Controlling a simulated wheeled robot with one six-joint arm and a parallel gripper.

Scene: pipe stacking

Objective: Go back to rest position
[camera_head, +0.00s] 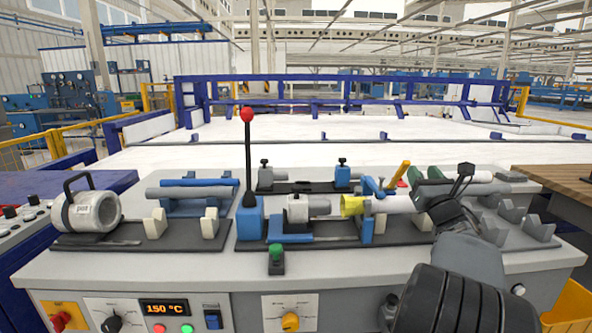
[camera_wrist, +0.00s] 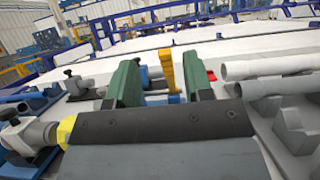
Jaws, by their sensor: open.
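A yellow lever (camera_wrist: 165,70) and a blue clamp part show in the gap beyond the fingers. The dark palm edge hides part of the bench below. The yellow lever (camera_head: 400,173) also stands close left of the fingers in the head view.
A heater with a handle (camera_head: 90,211) sits at the left. A tall lever with a red knob (camera_head: 248,114) rises mid-bench. Light pipes (camera_wrist: 270,66) lie on a grey rack (camera_head: 538,229) at the right. A wooden table (camera_head: 565,180) stands right of the bench.

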